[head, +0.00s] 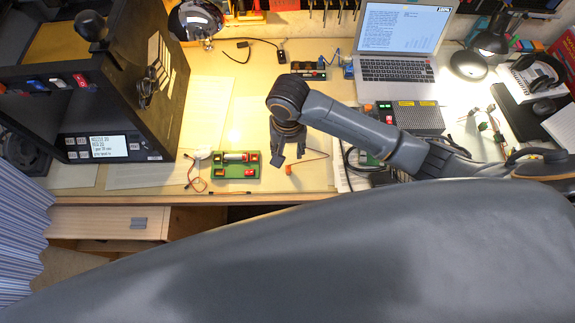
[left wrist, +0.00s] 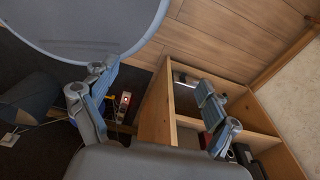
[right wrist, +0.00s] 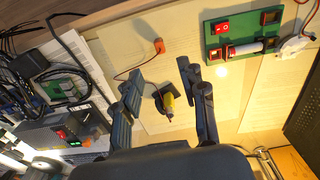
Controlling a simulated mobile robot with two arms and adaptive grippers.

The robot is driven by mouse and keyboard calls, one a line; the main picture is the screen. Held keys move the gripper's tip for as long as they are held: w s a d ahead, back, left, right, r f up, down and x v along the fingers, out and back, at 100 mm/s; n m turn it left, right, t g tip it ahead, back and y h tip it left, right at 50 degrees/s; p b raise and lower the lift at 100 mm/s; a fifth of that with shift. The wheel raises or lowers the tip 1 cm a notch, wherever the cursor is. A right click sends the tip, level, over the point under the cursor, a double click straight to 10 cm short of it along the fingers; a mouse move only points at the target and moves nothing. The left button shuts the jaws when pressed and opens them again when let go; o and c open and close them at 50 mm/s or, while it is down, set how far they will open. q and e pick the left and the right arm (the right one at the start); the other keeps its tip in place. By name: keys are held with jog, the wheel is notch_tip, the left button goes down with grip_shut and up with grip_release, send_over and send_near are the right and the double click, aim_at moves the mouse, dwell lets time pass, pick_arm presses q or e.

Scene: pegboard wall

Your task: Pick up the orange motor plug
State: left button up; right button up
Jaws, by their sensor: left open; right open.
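The orange motor plug (head: 289,170) lies on the pale bench near its front edge, on the end of a thin red-brown wire; it also shows in the right wrist view (right wrist: 159,46), beyond the fingertips. My right gripper (head: 288,152) points down over the bench, just behind the plug in the head view, open and apart from it. In the right wrist view, a yellow motor-like part (right wrist: 168,99) shows between the open fingers (right wrist: 159,76), with nothing visibly gripped. My left gripper (left wrist: 153,78) is open and empty, away from the bench, and shows only in its own wrist view.
A green board (head: 236,173) with a battery and red switches lies left of the plug. A black instrument box (head: 100,90) stands at left, a laptop (head: 398,70) at the back. Wooden shelving (left wrist: 155,115) is near my left gripper.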

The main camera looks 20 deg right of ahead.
aim_at(289, 168)
pick_arm(q)
jog(key=s, duration=0.4)
pick_arm(e)
notch_tip(289, 168, down, 3)
jog(key=shift+f, duration=0.2)
notch_tip(289, 168, down, 3)
jog(key=shift+w+d+f+p, duration=0.1)
jog(key=shift+w+p, duration=0.05)
jog(key=shift+p, duration=0.3)
notch_tip(289, 168, down, 2)
jog(key=shift+f, duration=0.8)
grip_shut()
pick_arm(q)
jog(key=shift+w+r, duration=0.25)
jog(key=shift+w, duration=0.4)
jog(key=shift+w+r, duration=0.25)
jog(key=shift+w, duration=0.4)
jog(key=shift+w+r, duration=0.25)
jog(key=shift+w, duration=0.4)
